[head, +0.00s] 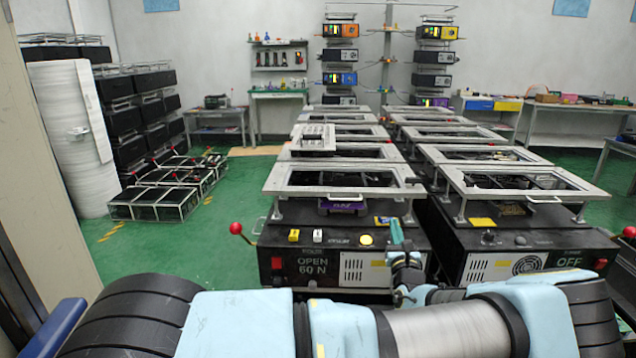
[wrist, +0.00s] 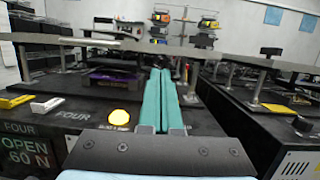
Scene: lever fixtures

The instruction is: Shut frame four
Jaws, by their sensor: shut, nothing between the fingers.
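The fixture marked FOUR (wrist: 18,127) shows in the wrist view; its black box with "OPEN 60 N" (head: 312,266) stands front left of the rows in the head view. Its grey frame (head: 285,190) sits raised on posts above the box, with a dark opening in the middle. A lever with a red ball (head: 236,228) sticks out at the box's left side. My gripper (head: 396,222) is over the box's right part, near the frame's front right corner. Its teal fingers (wrist: 160,78) are shut together and empty, pointing toward the frame's underside in the wrist view.
A lit yellow button (head: 367,240), a yellow block (head: 294,235) and a white block (head: 318,235) are on the box top. A neighbouring fixture reading OFF (head: 569,262) stands close on the right, with its own frame (head: 520,182). Green floor (head: 200,255) is free at left.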

